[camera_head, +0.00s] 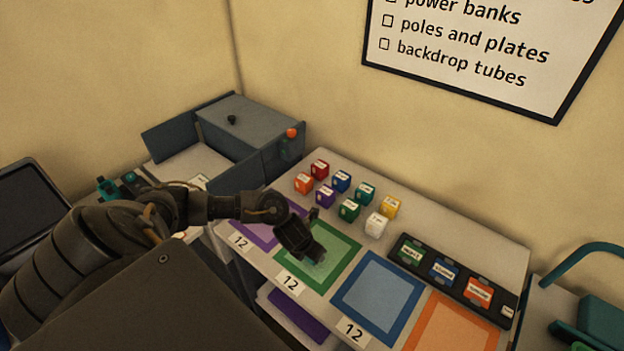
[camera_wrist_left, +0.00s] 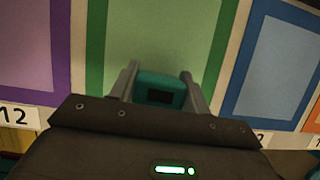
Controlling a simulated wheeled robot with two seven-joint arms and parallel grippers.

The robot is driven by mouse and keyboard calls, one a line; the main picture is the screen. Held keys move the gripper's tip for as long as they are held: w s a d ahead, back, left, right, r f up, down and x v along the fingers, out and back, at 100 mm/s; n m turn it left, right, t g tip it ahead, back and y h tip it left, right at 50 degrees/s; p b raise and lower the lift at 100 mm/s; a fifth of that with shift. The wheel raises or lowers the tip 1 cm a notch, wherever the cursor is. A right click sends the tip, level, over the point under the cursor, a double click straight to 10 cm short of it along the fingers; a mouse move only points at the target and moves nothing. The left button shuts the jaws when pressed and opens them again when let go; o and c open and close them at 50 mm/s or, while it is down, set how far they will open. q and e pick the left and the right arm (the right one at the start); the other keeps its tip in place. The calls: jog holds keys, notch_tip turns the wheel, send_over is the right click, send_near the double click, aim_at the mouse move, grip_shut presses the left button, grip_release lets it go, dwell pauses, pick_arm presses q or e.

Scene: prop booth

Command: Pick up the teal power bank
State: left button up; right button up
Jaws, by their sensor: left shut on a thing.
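My left gripper (camera_head: 312,250) is over the green-bordered mat on the table. In the left wrist view its two fingers stand either side of a teal block with a dark panel, the teal power bank (camera_wrist_left: 160,88), and are shut on it. Green mat surface shows beyond the block. In the head view the gripper hides most of what it holds, and I cannot tell whether the block touches the mat. My right gripper is not in view.
Several small labelled blocks in mixed colours, such as a white one (camera_head: 376,224), stand behind the mats. The green mat (camera_head: 343,257) lies between a purple one and a blue one (camera_head: 377,296). A dark tray (camera_head: 456,273) with labelled items is at right.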

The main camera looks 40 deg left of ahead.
pick_arm(q)
notch_tip(320, 180, up, 9)
jog(key=shift+d+f+p, duration=0.1)
jog(key=shift+f+p, duration=0.1)
jog(key=shift+p, duration=0.4)
